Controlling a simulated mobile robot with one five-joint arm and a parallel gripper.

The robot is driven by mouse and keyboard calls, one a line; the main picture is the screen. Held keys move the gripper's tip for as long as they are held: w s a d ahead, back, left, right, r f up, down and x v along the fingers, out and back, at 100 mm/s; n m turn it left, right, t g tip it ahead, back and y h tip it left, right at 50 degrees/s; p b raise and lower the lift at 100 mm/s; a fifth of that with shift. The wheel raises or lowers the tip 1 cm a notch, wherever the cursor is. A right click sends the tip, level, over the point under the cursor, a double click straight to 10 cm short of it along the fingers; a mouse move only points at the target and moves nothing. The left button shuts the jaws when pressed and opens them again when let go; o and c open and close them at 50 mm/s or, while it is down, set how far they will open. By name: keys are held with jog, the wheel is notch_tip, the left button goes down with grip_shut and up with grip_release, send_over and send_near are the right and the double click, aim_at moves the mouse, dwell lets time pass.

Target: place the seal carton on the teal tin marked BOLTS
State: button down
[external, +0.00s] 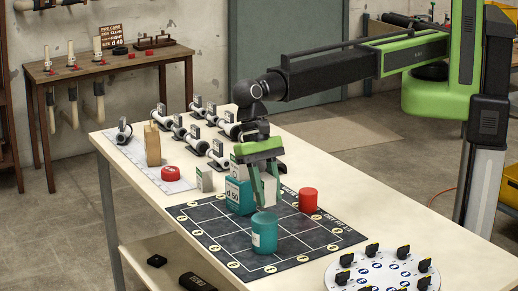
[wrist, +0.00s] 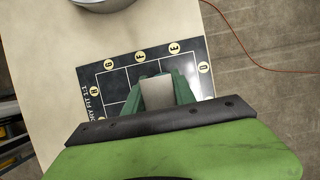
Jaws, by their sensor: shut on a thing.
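My gripper (external: 265,197) is above the dark grid mat, its green fingers pointing down. In the wrist view, the fingers (wrist: 157,98) are shut on a pale grey-beige block, which I take for the seal carton (wrist: 157,92). In the external view the carton shows only partly between the fingers. A teal cylindrical tin (external: 264,234) with a pale label stands upright on the mat, below the gripper and apart from it. Its label is too small to read. The wrist view does not show this tin.
A teal box marked d 50 (external: 239,196) stands close behind the gripper, left. A red cylinder (external: 308,200) is at the right of the mat (external: 213,228). A round white tray (external: 375,277) is at the front.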

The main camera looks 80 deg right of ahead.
aim_at(267, 203)
notch_tip(267, 203, down, 4)
jog(key=b, duration=0.4)
jog(key=shift+f, duration=0.2)
jog(key=shift+r, duration=0.25)
jog(key=shift+f, duration=0.15)
jog(key=c, duration=1)
grip_release()
jog(key=shift+c, duration=0.2)
jog(key=shift+w+d+r+p, duration=0.1)
jog(key=shift+r+p, duration=0.3)
jog(key=shift+r, duration=0.15)
jog(key=p+v, duration=0.9)
jog(key=v, duration=0.1)
jog(key=shift+r+p, duration=0.3)
jog(key=shift+p, duration=0.1)
jog(key=shift+w+d+r+p, duration=0.2)
jog(key=shift+d+r+p, duration=0.05)
jog(key=shift+r+p, duration=0.15)
jog(key=shift+f, duration=0.1)
